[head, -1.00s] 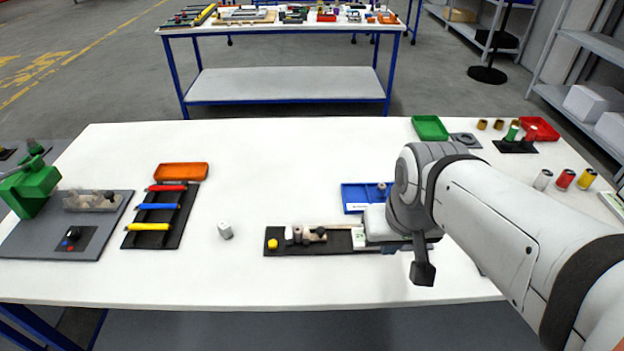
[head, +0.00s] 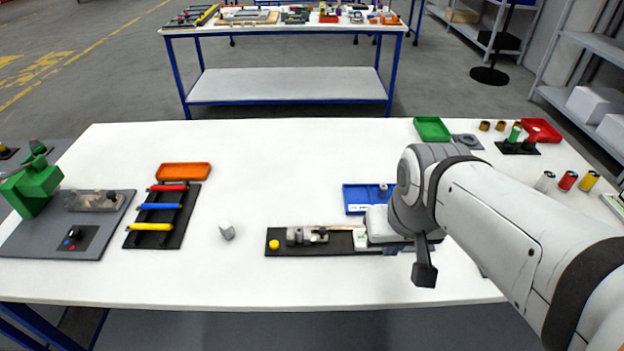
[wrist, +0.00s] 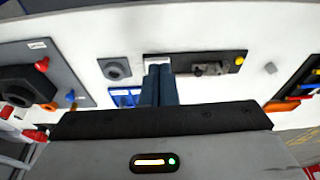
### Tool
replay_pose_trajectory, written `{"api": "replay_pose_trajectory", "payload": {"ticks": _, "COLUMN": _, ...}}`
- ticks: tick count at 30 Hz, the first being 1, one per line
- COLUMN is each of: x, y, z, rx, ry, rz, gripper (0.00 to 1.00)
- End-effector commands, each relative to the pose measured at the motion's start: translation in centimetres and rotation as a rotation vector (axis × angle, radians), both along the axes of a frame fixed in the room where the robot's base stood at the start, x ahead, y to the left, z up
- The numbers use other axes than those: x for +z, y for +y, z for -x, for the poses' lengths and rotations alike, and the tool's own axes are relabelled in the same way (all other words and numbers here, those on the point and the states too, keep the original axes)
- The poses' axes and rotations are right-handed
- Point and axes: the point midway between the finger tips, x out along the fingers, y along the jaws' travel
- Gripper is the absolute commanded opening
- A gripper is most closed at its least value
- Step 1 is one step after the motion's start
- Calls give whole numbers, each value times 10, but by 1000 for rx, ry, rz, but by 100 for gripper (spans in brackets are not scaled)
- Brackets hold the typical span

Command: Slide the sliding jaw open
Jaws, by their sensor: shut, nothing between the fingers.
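The small vise (head: 307,236), with light grey jaw blocks and dark knobs, sits on a black base (head: 340,247) at the front middle of the table. I cannot tell which block is the sliding jaw or how wide the gap is. A yellow button (head: 273,244) is at the base's left end. In the wrist view the vise (wrist: 210,69) lies right of my gripper (wrist: 158,70). My gripper's dark blue fingers are together and empty, over the base's labelled end. In the head view my wrist hides most of the fingers.
A blue tray (head: 357,198) stands behind the base, partly hidden by my arm. A light grey block (head: 227,231) stands to the left. A black rack (head: 163,222) with coloured handles is farther left. White table between them is clear.

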Motion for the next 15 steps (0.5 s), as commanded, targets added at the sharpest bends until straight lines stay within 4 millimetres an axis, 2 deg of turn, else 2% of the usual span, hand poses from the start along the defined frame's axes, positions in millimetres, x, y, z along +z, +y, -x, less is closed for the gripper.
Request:
{"api": "replay_pose_trajectory", "payload": {"ticks": 9, "x": 0, "y": 0, "z": 0, "rx": 0, "ry": 0, "rz": 0, "gripper": 0}}
{"api": "replay_pose_trajectory", "payload": {"ticks": 12, "x": -1, "y": 1, "z": -2, "rx": -7, "ry": 3, "rz": -3, "gripper": 8}}
{"api": "replay_pose_trajectory", "payload": {"ticks": 15, "x": -4, "y": 4, "z": -14, "rx": -47, "ry": 20, "rz": -17, "gripper": 16}}
